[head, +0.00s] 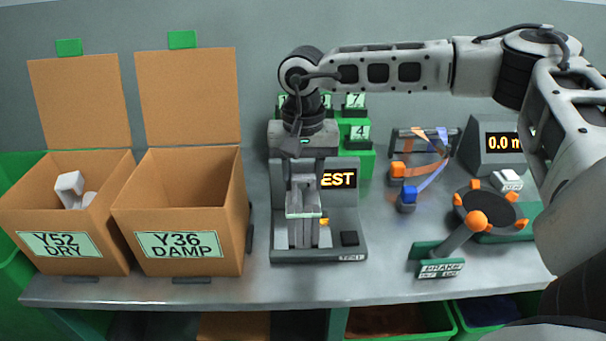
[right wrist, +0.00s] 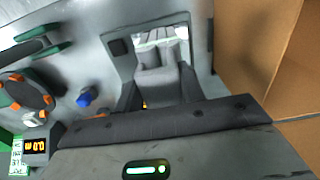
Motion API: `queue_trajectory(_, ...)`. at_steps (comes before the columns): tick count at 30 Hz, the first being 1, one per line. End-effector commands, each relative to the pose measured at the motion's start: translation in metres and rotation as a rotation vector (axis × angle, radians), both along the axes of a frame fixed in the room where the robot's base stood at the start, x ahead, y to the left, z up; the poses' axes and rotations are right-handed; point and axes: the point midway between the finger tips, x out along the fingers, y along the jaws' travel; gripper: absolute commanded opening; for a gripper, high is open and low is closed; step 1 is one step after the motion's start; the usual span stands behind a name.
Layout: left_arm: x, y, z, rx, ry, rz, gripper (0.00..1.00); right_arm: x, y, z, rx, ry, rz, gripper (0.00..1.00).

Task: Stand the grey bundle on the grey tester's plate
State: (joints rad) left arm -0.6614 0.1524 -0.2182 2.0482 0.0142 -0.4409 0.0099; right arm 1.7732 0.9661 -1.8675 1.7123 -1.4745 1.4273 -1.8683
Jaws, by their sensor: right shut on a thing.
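The grey tester (head: 318,257) stands mid-bench, with a lit display partly hidden behind my right gripper. My right gripper (head: 303,188) points down over it and is shut on the grey bundle (head: 303,172). In the right wrist view the bundle (right wrist: 158,80) shows as a grey block between the fingers. A pale surface that looks like the tester's plate (head: 303,212) lies just below the fingers. It also shows beyond the bundle in the right wrist view (right wrist: 158,36). I cannot tell whether bundle and plate touch. My left gripper is not in view.
Two open cardboard boxes, DRY (head: 70,243) and DAMP (head: 180,245), stand to the left; the DRY one holds pale pieces. To the right are a blue-topped peg (head: 408,195), a dark wheel with orange knobs (head: 487,212) and a meter (head: 490,148). Green numbered blocks (head: 358,133) stand behind.

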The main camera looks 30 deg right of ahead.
Motion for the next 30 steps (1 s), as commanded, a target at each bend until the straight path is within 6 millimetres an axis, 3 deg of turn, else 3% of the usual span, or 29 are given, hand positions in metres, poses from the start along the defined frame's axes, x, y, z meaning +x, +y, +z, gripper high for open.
queue_trajectory(5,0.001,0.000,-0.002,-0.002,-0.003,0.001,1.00,0.000,0.000,-0.004,0.001,-0.001,0.000,0.00)
queue_trajectory(6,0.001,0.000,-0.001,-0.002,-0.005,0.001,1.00,0.000,0.000,-0.003,0.001,-0.001,0.000,0.44)
queue_trajectory(8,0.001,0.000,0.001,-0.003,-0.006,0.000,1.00,0.000,0.000,-0.003,0.001,-0.001,0.000,0.61)
queue_trajectory(20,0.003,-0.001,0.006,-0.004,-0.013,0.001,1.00,0.001,0.000,0.005,0.001,-0.002,-0.001,0.61)
queue_trajectory(30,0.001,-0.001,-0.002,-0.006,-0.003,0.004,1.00,0.001,0.001,0.073,0.002,-0.005,0.000,0.61)
